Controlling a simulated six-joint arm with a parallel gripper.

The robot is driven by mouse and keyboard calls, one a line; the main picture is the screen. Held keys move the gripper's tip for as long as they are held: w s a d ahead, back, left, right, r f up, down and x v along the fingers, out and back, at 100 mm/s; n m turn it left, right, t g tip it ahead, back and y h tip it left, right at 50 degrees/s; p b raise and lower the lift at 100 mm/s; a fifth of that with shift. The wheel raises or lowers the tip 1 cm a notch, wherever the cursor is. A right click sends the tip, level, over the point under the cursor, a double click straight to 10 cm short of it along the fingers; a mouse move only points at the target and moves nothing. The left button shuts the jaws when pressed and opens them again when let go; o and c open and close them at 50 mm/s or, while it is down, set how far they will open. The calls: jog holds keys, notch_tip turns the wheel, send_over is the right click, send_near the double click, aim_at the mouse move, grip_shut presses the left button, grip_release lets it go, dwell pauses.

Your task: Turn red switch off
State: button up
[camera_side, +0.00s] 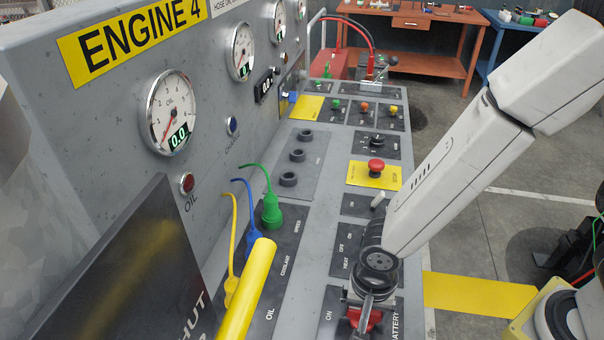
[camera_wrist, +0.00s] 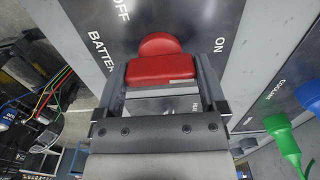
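The red switch (camera_wrist: 160,66) is a rounded red knob with a flat red grip, mounted on the dark battery panel (camera_side: 391,310). In the wrist view it lies between the two fingers of my gripper (camera_wrist: 161,75), one on each side. The gap between fingers and switch is very small, and I cannot tell whether they press on it. In the side view my gripper (camera_side: 367,303) is low over the panel, and only part of the red switch (camera_side: 372,321) shows below it. The "OFF" and "ON" labels show in the wrist view on either side of the switch.
A yellow lever (camera_side: 248,292) and green (camera_side: 271,212) and blue (camera_wrist: 297,142) plugs stand left of the battery panel in the side view. A red emergency button (camera_side: 376,167) is farther back. The gauge wall (camera_side: 107,125) rises at left.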

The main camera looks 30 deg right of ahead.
jog(key=shift+c, duration=1.1)
jog(key=shift+n, duration=0.4)
jog(key=n, duration=0.7)
jog(key=shift+n, duration=0.4)
jog(key=n, duration=0.4)
jog(key=shift+n, duration=0.3)
jog(key=n, duration=0.4)
jog(key=shift+n, duration=0.4)
jog(key=o, duration=0.9)
